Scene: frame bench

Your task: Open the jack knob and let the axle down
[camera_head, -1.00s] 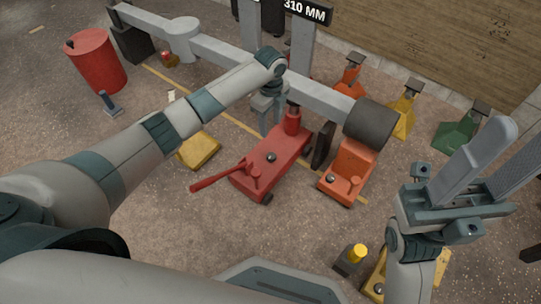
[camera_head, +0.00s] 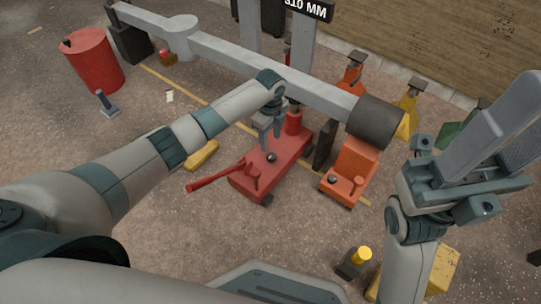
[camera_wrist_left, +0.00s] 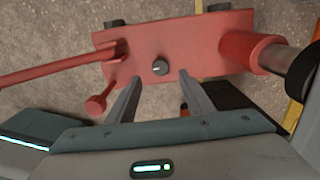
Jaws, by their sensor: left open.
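The red jack (camera_head: 262,172) lies on the floor under the grey axle (camera_head: 275,72), with its red post (camera_head: 293,120) upright below the beam. Its dark round knob (camera_head: 271,157) sits on the top face and shows clearly in the left wrist view (camera_wrist_left: 160,68). My left gripper (camera_head: 267,143) is open above the jack. In the left wrist view its two fingertips (camera_wrist_left: 158,80) point toward the knob, one on each side and slightly short of it. My right gripper (camera_head: 520,115) is raised at the right, its fingers apart and nothing seen between them.
An orange jack (camera_head: 350,170) with its own dark knob stands right of the red one. The red handle (camera_head: 215,178) sticks out left. A red drum (camera_head: 95,62), a yellow block (camera_head: 203,155) and yellow stands (camera_head: 407,112) are around.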

